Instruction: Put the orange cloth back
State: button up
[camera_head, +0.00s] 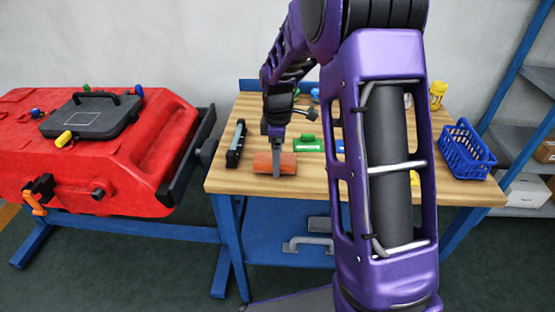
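The orange cloth (288,163) looks like a small folded block lying near the front left of the wooden workbench (232,176). My gripper (277,163) points straight down at the cloth. A grey finger crosses in front of the cloth's middle and reaches nearly to its lower edge. The fingers are seen edge-on, so I cannot tell whether they are open around the cloth or shut on it. My purple arm hides the middle right of the bench.
A black bar-shaped tool (235,145) lies left of the cloth. A green item (308,146) lies behind it. A blue basket (467,150) stands at the bench's right. A red tank (140,150) with a black lid (90,115) stands on a blue frame at the left.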

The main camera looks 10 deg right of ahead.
jog(key=shift+f, duration=0.1)
jog(key=shift+f, duration=0.15)
jog(key=o, duration=1.2)
notch_tip(320, 180, up, 12)
jog(key=shift+r+p, duration=0.2)
jog(key=shift+p, duration=0.75)
